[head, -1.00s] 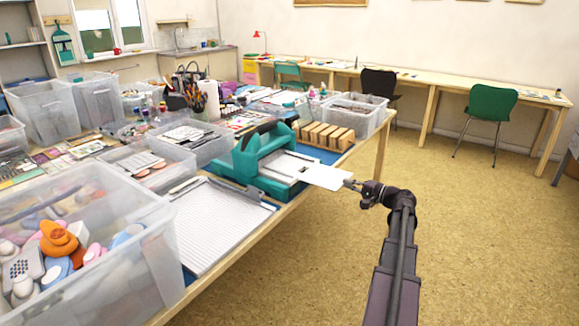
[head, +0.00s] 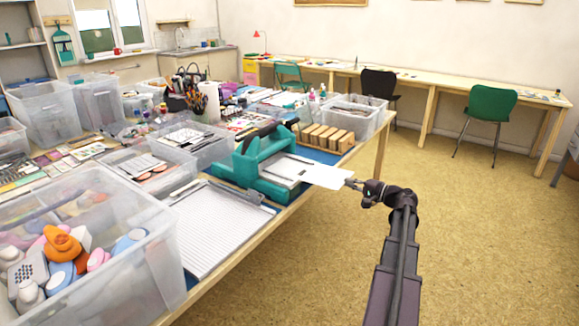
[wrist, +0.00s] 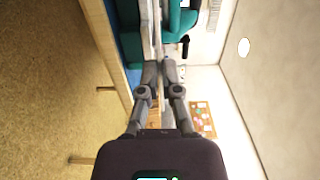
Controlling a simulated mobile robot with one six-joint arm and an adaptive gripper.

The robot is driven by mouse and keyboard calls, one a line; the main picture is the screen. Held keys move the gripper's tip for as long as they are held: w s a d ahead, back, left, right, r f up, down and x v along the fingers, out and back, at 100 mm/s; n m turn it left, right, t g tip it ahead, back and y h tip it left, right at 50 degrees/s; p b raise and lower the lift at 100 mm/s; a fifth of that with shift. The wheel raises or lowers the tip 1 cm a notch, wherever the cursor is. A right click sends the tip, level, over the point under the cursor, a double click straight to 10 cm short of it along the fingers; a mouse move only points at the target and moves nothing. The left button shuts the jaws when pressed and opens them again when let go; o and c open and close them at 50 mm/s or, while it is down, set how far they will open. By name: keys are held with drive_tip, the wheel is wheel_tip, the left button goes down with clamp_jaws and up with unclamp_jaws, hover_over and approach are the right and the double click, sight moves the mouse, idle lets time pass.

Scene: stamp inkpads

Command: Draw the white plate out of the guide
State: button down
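The white plate (head: 326,176) is a thin flat sheet. It sticks out to the right from the flat bed, apparently the guide (head: 288,166), of a teal press (head: 262,158) and reaches past the table edge. Its left end lies at the bed, and I cannot tell how much is still inside. My gripper (head: 352,184) is at the plate's outer right corner. In the wrist view my gripper (wrist: 161,70) has its fingers close together, with the plate (wrist: 157,35) edge-on between the tips.
A ridged white board (head: 215,228) lies left of the press. A wooden block rack (head: 325,138) stands just behind. Clear bins (head: 160,255) crowd the table. Open floor (head: 480,240) lies to the right, with a green chair (head: 489,103) farther back.

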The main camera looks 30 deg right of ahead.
drive_tip(key=shift+r+p, duration=0.85)
drive_tip(key=shift+r, duration=0.25)
